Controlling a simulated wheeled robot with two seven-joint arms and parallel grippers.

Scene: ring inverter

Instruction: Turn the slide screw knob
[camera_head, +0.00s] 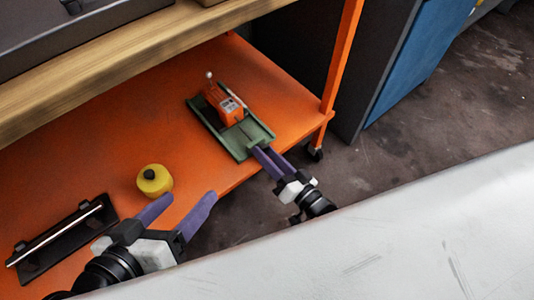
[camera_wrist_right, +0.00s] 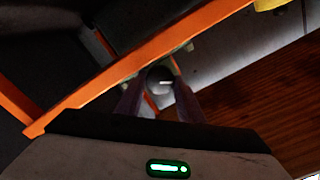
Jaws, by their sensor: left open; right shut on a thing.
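A green slide base (camera_head: 262,134) with an orange block (camera_head: 228,104) on it sits on the orange shelf, near its right end. My right gripper (camera_head: 260,150) reaches the near end of the green base. In the head view the fingers hide the knob. My left gripper (camera_head: 191,197) is open and empty, near the shelf's front edge, left of the green base.
A yellow round object (camera_head: 154,181) with a black top stands just beyond my left gripper. A black holder with a silver rod (camera_head: 60,233) lies at the far left. An orange post (camera_head: 342,55) rises at the shelf's right corner. A wooden upper shelf (camera_head: 100,74) overhangs the back.

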